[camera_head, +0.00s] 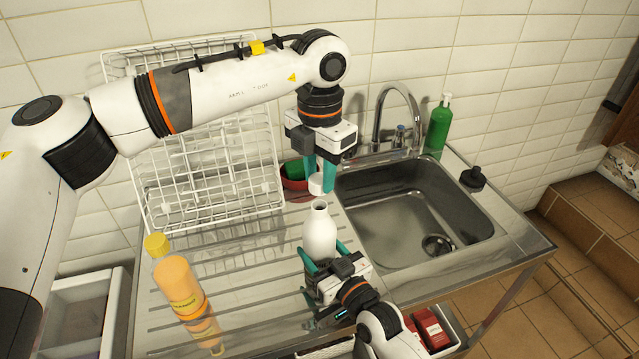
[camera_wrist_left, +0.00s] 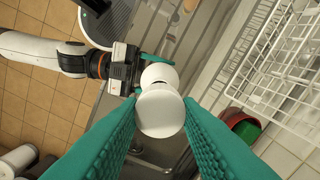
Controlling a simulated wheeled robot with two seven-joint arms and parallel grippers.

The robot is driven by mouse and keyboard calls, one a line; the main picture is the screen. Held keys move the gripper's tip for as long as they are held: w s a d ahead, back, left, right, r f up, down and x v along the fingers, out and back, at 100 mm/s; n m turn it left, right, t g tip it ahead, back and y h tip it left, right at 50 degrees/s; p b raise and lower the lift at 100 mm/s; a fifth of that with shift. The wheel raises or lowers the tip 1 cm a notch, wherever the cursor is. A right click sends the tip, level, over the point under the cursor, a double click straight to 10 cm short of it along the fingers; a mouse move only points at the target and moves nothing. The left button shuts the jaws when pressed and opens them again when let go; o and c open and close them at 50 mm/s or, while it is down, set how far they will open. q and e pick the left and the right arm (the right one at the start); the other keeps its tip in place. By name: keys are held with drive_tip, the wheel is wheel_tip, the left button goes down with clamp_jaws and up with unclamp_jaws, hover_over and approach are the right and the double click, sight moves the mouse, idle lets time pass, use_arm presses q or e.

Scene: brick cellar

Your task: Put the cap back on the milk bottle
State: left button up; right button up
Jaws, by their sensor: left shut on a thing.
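The white milk bottle (camera_head: 320,238) stands upright on the ribbed steel drainboard left of the sink, its narrow neck open at the top. My left gripper (camera_head: 321,184) points down above it, shut on the white round cap (camera_head: 316,184). The cap is just above the bottle mouth, with a small gap. In the left wrist view the cap (camera_wrist_left: 160,113) sits between the teal fingers and hides part of the bottle (camera_wrist_left: 160,74). My right gripper (camera_head: 325,254) is low, its teal fingers on both sides of the bottle body, shut on it.
A wire dish rack (camera_head: 205,165) stands behind left. A yellow-capped orange bottle (camera_head: 178,285) stands front left. A red bowl (camera_head: 294,183) with something green is behind the milk bottle. The sink (camera_head: 415,215) with tap, a green bottle (camera_head: 439,125) and a black plug (camera_head: 473,178) are right.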

sight(320, 192)
use_arm(q)
drive_tip(key=shift+f, duration=0.85)
drive_tip(key=shift+f, duration=0.9)
drive_tip(key=shift+f, duration=0.55)
